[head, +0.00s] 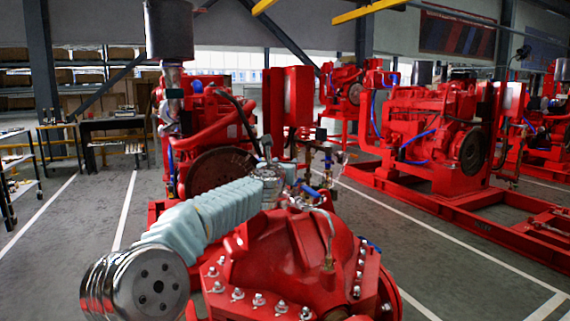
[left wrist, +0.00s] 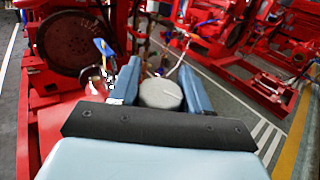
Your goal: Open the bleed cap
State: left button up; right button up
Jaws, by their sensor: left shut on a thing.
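My left arm reaches in from the lower left of the head view, and my left gripper (head: 280,174) is over the far side of the red pump casing (head: 285,248). In the left wrist view, the two blue fingers of the left gripper (left wrist: 160,75) stand on either side of a round grey cap (left wrist: 160,94), which looks like the bleed cap. The gripper is shut on it. A thin light line crosses the cap's top. In the head view the fingers and wrist hide the cap. My right gripper is in neither view.
A bent metal pipe (head: 329,232) rises from the casing beside the gripper. Several bolts line the casing's flange. A red engine with a dark flywheel (head: 217,172) stands behind.

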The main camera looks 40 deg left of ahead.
pick_arm(q)
jog(key=shift+n+y, duration=0.3)
jog(key=shift+y, duration=0.2)
jog(key=o, duration=1)
jog(key=shift+s, duration=0.15)
jog(key=shift+s+d+f+b, duration=0.1)
jog(key=shift+s+d+b, duration=0.15)
jog(key=shift+s+b, duration=0.05)
jog(key=b+v, duration=0.1)
jog(key=v, duration=0.5)
jog(key=b+v, duration=0.2)
jog(key=v, duration=0.4)
jog(key=shift+s+d+r, duration=0.25)
jog(key=shift+s+r, duration=0.1)
jog(key=shift+c, duration=0.3)
